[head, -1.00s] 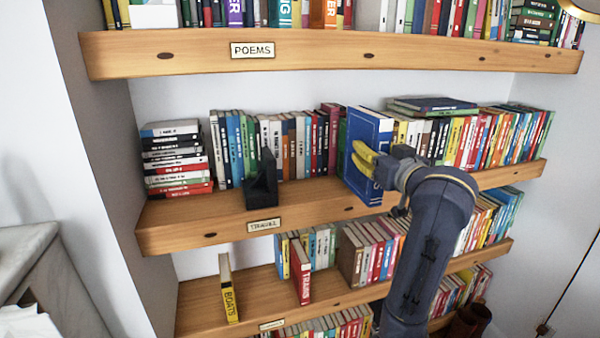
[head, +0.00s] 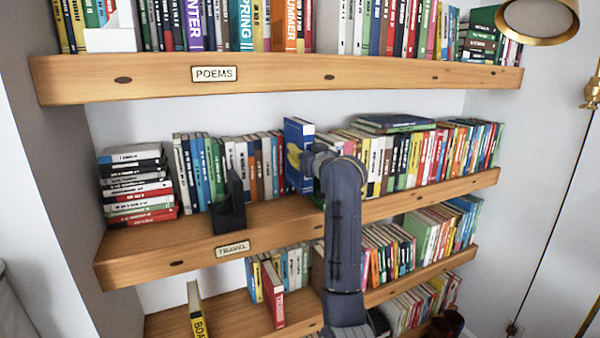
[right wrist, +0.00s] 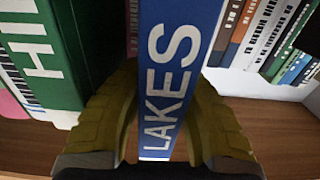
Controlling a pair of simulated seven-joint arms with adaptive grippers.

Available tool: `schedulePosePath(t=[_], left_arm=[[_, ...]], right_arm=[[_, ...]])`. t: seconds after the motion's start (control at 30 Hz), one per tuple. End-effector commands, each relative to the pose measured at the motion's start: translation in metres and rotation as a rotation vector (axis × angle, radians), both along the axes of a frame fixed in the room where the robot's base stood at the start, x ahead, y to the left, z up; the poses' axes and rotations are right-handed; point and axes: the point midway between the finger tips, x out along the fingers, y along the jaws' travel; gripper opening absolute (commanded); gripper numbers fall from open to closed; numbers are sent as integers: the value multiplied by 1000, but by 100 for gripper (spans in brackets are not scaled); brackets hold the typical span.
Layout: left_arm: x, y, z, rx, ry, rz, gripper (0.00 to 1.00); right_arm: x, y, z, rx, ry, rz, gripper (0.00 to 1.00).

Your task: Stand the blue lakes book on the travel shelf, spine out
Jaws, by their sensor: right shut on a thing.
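The blue lakes book (head: 299,135) is upright in the row of books on the travel shelf (head: 150,249), the middle shelf with the TRAVEL label (head: 233,249). My right gripper (head: 294,158) is shut on it from the front. In the right wrist view, the yellow fingers (right wrist: 165,120) lie on either side of the book (right wrist: 178,60), and its spine with white LAKES lettering faces the camera. Whether its foot bears on the shelf is hidden by my gripper. My left gripper is not in view.
A green book (right wrist: 45,60) stands close left of the held book; more books stand to its right, farther back. A black bookend (head: 229,210) is near the shelf's front. A flat stack (head: 137,185) fills the left end. The POEMS shelf (head: 280,78) is above.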

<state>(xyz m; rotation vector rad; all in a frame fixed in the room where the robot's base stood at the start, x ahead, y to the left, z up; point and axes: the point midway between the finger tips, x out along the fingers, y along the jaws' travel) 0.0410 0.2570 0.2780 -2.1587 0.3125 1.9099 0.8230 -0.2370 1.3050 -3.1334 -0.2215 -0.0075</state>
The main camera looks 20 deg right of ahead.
Motion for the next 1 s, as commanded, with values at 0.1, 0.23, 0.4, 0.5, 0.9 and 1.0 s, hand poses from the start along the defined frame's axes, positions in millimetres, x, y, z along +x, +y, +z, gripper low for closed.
schedulePosePath(t=[0.1,0.23,0.4,0.5,0.9,1.0], left_arm=[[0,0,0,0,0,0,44],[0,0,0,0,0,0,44],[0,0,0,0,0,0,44],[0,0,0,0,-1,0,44],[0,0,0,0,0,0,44],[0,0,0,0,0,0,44]], right_arm=[[-1,0,-15,2,2,-1,0],[-1,-1,-22,1,0,-1,0],[-1,-1,-26,0,1,-1,0],[-1,-1,-32,2,2,-1,0],[3,0,-63,1,-1,-1,0],[3,0,-63,0,-1,-1,0]])
